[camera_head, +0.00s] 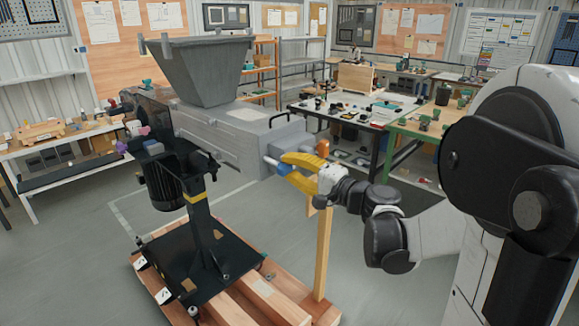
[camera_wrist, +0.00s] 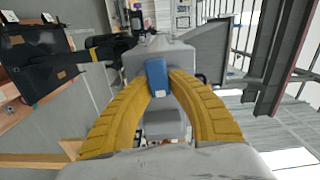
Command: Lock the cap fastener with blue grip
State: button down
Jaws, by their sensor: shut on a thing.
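The blue grip (camera_wrist: 157,77) of a cap fastener sits between the yellow fingertips of my gripper (camera_wrist: 158,85) in the wrist view. My gripper is shut on it, with a fingertip on each side. In the head view the blue grip (camera_head: 275,161) shows at the left tip of my gripper (camera_head: 292,166), at the end of the grey feeder barrel (camera_head: 288,137). An orange grip (camera_head: 323,148) shows just behind my gripper, at the right of the barrel end. The fingers hide part of the barrel end, and I cannot tell whether the fastener is locked.
The feeder's grey hopper (camera_head: 203,72) stands above the barrel, and a black motor (camera_head: 170,180) hangs below. A wooden post (camera_head: 323,250) rises from the pallet (camera_head: 265,290) below my gripper. A workbench (camera_head: 360,108) stands behind. Floor at the front left is clear.

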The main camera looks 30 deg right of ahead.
jog(key=shift+m, duration=0.6)
jog(key=c, duration=1.2)
grip_release()
jog(key=shift+c, duration=0.2)
jog(key=v, duration=1.2)
jog(key=shift+a, duration=0.1)
